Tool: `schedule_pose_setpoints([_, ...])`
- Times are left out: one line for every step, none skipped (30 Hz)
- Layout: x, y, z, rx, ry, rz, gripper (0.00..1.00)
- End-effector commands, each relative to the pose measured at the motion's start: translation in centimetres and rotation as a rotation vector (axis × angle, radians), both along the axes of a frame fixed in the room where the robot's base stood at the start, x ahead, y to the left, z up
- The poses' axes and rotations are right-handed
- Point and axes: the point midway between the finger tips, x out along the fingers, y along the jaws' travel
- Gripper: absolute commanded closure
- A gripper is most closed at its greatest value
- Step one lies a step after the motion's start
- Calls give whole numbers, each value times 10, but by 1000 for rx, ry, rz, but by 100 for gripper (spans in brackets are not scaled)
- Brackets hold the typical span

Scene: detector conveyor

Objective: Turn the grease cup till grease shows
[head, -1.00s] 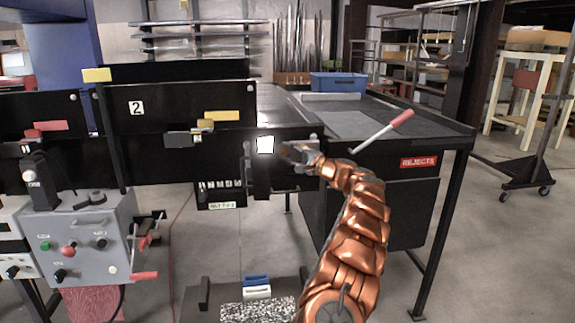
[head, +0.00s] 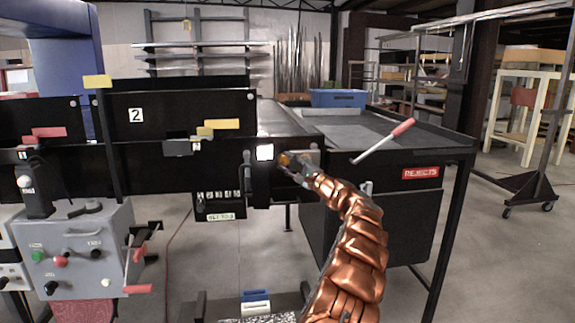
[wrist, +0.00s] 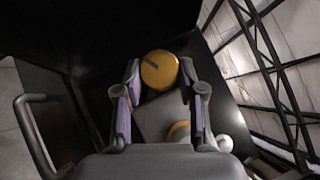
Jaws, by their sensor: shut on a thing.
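The grease cup shows in the wrist view as a round brass-yellow cap (wrist: 160,69) with a dark mark on its face. It sits between the two fingertips of my gripper (wrist: 160,82). My gripper is shut on the cap. In the head view the cup is a small orange-yellow spot (head: 284,159) on the right end of the black conveyor side, with my gripper (head: 288,162) at it. The fingers partly hide it there. I see no clear grease at the cup.
A grey control box (head: 80,245) stands at left.

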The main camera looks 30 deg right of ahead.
Motion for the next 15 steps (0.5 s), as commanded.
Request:
schedule_pose_setpoints([0,0,0,0,0,-1,95])
schedule_pose_setpoints([0,0,0,0,0,-1,60])
schedule_pose_setpoints([0,0,0,0,0,-1,55])
schedule_pose_setpoints([0,0,0,0,0,-1,52])
schedule_pose_setpoints([0,0,0,0,0,-1,49])
schedule_pose_setpoints([0,0,0,0,0,-1,45])
schedule_pose_setpoints([0,0,0,0,0,-1,42])
schedule_pose_setpoints([0,0,0,0,0,-1,39])
schedule_pose_setpoints([0,0,0,0,0,-1,35])
schedule_pose_setpoints([0,0,0,0,0,-1,35])
schedule_pose_setpoints([0,0,0,0,0,0,35])
schedule_pose_setpoints([0,0,0,0,0,-1,35])
schedule_pose_setpoints([0,0,0,0,0,0,35])
schedule_pose_setpoints([0,0,0,0,0,-1,35])
schedule_pose_setpoints([0,0,0,0,0,0,35])
